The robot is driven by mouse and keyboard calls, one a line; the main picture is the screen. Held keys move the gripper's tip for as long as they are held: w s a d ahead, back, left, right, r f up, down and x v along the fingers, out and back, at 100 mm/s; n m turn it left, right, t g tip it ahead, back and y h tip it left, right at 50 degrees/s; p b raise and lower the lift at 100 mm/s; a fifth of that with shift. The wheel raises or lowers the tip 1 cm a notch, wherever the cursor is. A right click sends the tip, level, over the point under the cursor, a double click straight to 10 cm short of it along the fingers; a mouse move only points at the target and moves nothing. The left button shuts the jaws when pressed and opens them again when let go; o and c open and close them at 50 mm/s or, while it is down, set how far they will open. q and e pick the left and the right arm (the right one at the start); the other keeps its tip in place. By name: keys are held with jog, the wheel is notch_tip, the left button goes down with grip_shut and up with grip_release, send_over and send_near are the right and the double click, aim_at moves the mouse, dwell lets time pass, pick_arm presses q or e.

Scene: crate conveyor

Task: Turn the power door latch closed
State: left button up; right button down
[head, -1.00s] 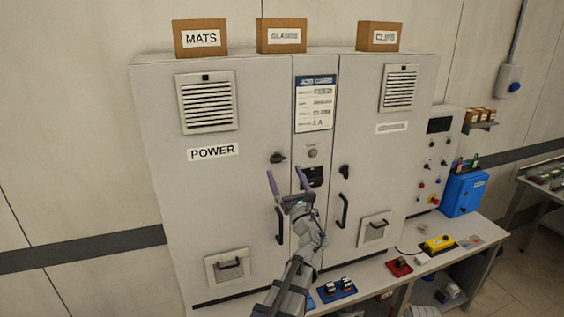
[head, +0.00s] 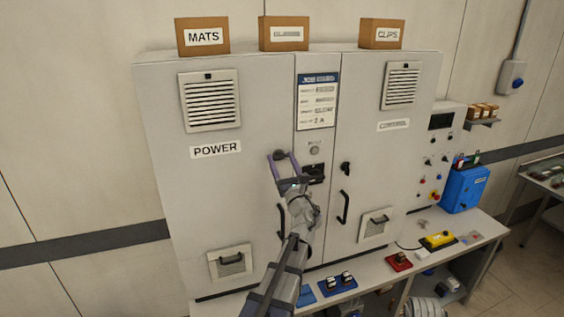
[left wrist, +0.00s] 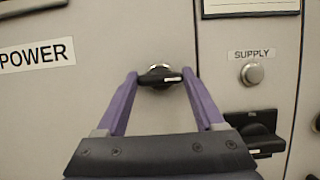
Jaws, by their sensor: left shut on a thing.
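The grey cabinet's power door (head: 220,185) is on the left, marked with a POWER label (head: 216,149). Its black latch (head: 278,156) sits at the door's right edge; in the left wrist view the latch (left wrist: 160,77) has its handle lying about level, pointing right. My left gripper (head: 283,155) is at the latch, shut on it. In the left wrist view its purple fingers (left wrist: 161,75) stand one on each side of the latch. My right gripper is not in view.
A SUPPLY button (left wrist: 252,74) and a black switch (left wrist: 258,140) are right of the latch. The door's handle (head: 281,221) is below, partly behind my arm. The control door's latch (head: 346,168) is farther right. Boxes stand on the cabinet.

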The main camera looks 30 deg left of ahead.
pick_arm(q)
jog(key=c, duration=0.7)
